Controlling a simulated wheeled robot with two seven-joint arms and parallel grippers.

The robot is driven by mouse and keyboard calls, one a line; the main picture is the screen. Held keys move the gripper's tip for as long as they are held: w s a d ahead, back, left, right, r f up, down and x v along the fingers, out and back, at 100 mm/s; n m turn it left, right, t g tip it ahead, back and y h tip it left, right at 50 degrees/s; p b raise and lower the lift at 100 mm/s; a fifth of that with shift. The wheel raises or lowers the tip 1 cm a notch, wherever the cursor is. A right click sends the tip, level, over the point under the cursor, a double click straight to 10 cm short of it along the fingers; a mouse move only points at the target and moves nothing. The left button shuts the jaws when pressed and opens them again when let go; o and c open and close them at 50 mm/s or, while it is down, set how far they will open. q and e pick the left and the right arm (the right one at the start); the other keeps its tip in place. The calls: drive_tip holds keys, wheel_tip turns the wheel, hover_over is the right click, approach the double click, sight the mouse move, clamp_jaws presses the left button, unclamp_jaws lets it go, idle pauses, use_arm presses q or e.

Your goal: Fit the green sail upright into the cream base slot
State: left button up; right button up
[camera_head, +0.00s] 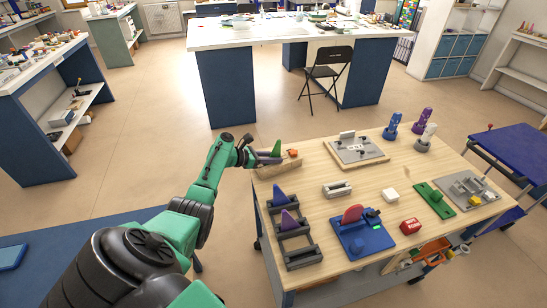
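The green sail (277,148) is a small pointed piece at the table's back left corner, above a tan wooden holder (283,166). My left gripper (268,157) is right beside the sail's lower left side. Its fingers are dark and small, and I cannot tell whether they touch or grip the sail. A small cream block (390,195) lies near the table's middle. A pale slotted block (337,189) with grey ends lies to its left. I cannot tell for sure which is the cream base. My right gripper is not in view.
A grey plate (357,150), red box (410,226) and green base (434,200) stand around. Bare wood lies between them.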

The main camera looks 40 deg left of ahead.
use_arm(q)
drive_tip(key=shift+o, duration=0.4)
drive_tip(key=shift+s+a, duration=0.1)
drive_tip(key=p+v, duration=0.2)
drive_tip(key=v, duration=0.4)
drive_tip(key=shift+s+a+r, duration=0.1)
drive_tip(key=shift+s+a, duration=0.05)
drive_tip(key=shift+s, duration=0.1)
drive_tip(key=v, duration=0.7)
drive_tip(key=shift+s, duration=0.3)
drive_tip(key=shift+a+r, duration=0.1)
drive_tip(key=shift+r, duration=0.05)
